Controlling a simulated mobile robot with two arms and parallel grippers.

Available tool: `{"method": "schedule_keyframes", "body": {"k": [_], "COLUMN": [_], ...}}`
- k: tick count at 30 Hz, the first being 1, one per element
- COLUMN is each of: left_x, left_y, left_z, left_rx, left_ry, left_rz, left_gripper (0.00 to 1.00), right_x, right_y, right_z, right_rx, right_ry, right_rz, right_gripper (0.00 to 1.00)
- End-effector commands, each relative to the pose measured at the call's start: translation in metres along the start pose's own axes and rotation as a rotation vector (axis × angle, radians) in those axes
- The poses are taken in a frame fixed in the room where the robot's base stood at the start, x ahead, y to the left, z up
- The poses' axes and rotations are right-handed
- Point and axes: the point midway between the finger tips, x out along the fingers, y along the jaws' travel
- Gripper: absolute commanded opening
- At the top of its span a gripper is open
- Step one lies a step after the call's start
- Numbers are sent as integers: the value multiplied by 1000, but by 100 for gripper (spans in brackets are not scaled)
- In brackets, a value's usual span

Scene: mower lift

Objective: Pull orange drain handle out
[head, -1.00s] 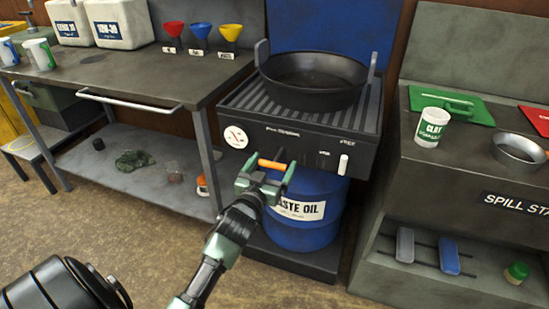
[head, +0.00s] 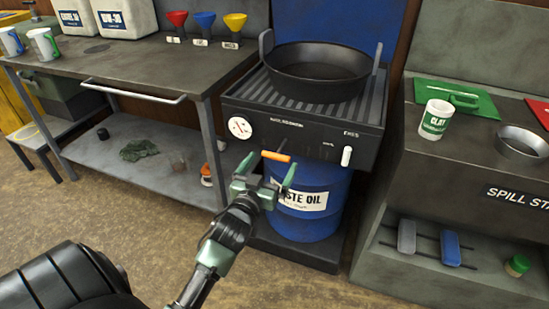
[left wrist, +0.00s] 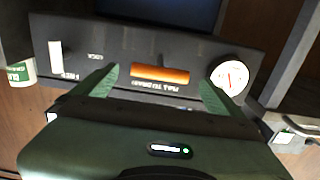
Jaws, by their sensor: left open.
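The orange drain handle (head: 276,156) is a short horizontal bar on the dark front panel of the waste oil station. It also shows in the left wrist view (left wrist: 160,74), near the top centre. My left gripper (head: 266,180) is open and empty, just in front of and slightly below the handle in the head view. In the left wrist view its two green fingers (left wrist: 158,88) are spread, one to each side of the handle. I cannot tell how much gap is left in depth. My right gripper is not in view.
A round gauge (head: 240,128) and a white lever (head: 347,156) flank the handle on the panel. A black pan (head: 319,72) sits on top; a blue waste oil drum (head: 318,218) stands below. A workbench (head: 190,84) is left, a spill station (head: 480,190) right.

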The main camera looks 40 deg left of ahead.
Motion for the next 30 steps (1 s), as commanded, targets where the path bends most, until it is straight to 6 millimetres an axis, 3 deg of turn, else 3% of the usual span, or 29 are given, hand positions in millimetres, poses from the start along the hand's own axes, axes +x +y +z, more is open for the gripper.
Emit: {"method": "schedule_keyframes", "body": {"k": [3, 9, 26, 30], "left_x": [-22, -40, -42, -43], "left_y": [0, 0, 0, 4], "left_z": [1, 0, 0, 21], "left_rx": [-1, -1, 0, 5], "left_ry": [-4, -1, -1, -52], "left_rz": [-1, 0, 0, 4], "left_gripper": [100, 100, 100, 100], "right_x": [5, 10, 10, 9], "right_y": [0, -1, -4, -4], "right_z": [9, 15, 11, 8], "right_rx": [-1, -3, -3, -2], "right_ry": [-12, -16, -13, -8], "right_rz": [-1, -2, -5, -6], "right_gripper": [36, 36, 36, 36]}}
